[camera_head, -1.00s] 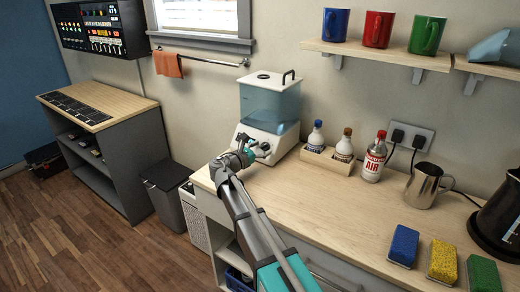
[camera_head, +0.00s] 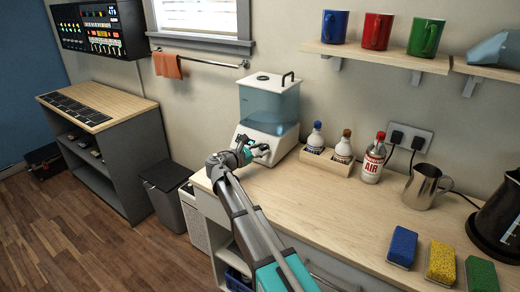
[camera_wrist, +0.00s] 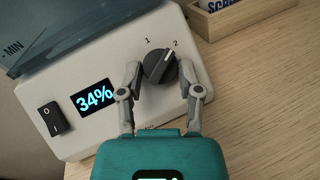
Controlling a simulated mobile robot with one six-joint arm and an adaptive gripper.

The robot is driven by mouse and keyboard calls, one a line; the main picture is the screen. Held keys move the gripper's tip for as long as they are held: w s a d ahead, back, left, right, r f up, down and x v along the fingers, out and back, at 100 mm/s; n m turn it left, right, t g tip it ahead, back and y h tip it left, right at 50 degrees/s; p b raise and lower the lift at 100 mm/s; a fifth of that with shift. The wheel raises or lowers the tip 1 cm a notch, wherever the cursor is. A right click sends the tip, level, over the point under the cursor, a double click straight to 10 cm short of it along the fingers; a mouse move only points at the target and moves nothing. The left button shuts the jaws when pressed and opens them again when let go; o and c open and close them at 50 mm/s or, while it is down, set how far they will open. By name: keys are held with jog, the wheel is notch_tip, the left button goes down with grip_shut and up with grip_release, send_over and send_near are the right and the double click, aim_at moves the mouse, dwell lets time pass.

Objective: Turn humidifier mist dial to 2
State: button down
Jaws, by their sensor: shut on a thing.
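The humidifier (camera_head: 268,102) stands on the counter, with a clear blue tank on a white base. In the wrist view its base (camera_wrist: 88,128) carries a black round mist dial (camera_wrist: 160,67), with the marks 1 and 2 printed above it. The light pointer line on the dial is turned up and right, toward the 2. My gripper (camera_wrist: 160,73) is shut on the dial, one finger on each side. In the head view my gripper (camera_head: 254,153) is at the front of the base and hides the dial.
The base also has a 34% display (camera_wrist: 94,98) and a black rocker switch (camera_wrist: 51,119).

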jog(key=shift+w, duration=0.1)
jog(key=shift+c, duration=1.3)
grip_release()
